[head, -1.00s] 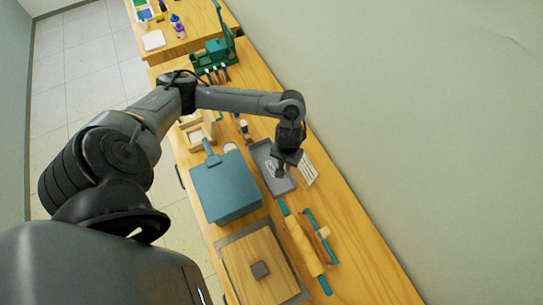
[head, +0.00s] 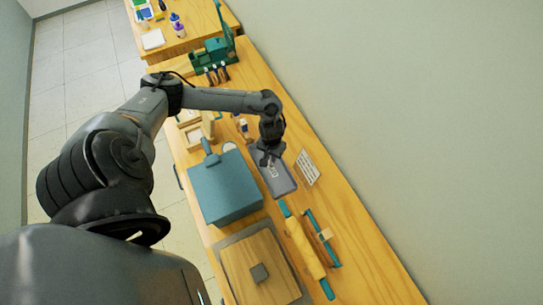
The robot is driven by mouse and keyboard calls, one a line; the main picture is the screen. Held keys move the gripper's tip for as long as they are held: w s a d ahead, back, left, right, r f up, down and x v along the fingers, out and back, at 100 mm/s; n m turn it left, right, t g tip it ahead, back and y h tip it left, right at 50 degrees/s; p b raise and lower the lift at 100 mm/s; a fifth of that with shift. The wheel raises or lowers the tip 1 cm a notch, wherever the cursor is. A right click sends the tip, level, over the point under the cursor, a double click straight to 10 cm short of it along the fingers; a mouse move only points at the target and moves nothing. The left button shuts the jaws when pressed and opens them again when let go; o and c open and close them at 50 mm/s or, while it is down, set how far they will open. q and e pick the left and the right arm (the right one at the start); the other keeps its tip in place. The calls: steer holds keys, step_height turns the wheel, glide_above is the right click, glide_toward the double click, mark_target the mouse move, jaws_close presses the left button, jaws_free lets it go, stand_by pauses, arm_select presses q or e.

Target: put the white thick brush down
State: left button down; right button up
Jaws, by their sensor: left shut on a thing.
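My left gripper (head: 266,160) is over the far end of a dark grey tray (head: 284,187), pointing down. It is shut on a thin thing, which I take to be the white thick brush. The brush itself is hardly to be made out behind the dark fingers. The tray lies flat on the wooden table and has a small pale mark on it near the gripper. I cannot tell whether the held thing touches the tray. My right gripper is not in view.
A blue-grey box (head: 226,188) stands left of the tray. A white printed card (head: 308,168) lies to its right. A rolling pin (head: 305,248) and a wooden board (head: 262,262) lie nearer. A green rack (head: 213,53) with bottles stands farther back. The table's right strip (head: 345,235) is clear.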

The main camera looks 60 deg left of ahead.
arm_select(q)
steer(key=shift+f, duration=0.3)
steer(key=c, duration=1.1)
jaws_free()
